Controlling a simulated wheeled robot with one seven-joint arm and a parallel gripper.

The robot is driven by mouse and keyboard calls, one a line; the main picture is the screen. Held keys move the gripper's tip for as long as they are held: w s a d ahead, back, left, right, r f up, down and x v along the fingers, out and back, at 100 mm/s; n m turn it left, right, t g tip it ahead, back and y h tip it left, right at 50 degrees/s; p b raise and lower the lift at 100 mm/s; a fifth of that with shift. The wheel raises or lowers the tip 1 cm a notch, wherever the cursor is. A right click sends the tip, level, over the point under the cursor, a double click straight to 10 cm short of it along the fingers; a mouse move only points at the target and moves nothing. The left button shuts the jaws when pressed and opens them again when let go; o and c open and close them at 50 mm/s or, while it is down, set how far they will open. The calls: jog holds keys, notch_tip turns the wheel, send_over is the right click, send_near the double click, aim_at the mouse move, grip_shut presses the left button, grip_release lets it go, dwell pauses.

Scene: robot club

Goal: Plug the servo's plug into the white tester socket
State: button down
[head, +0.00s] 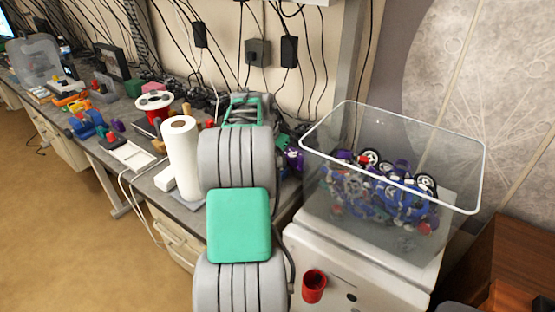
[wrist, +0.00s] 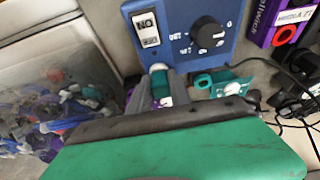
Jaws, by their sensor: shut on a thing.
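In the wrist view a blue tester box (wrist: 190,32) with a black knob and a labelled switch lies at the top. A small white piece, apparently the white socket (wrist: 158,67), shows at its near edge. My gripper (wrist: 161,84) points at this edge, its grey fingers shut on a small teal piece, apparently the plug (wrist: 163,88). The fingertips are close to the white piece; I cannot tell whether the plug touches or enters it. A teal part, possibly the servo (wrist: 222,82), lies right of the fingers beside a black cable. In the head view my arm hides the gripper and tester.
A clear bin (head: 330,160) of mixed parts stands on a white cabinet (head: 330,262) with a red cup (head: 314,286). A paper roll (head: 183,155) stands left of my arm on the cluttered bench. A purple box (wrist: 280,22) lies right of the tester.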

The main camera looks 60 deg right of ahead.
jog(key=shift+f, duration=0.2)
jog(key=c, duration=1.1)
grip_release()
jog(key=shift+r, duration=0.15)
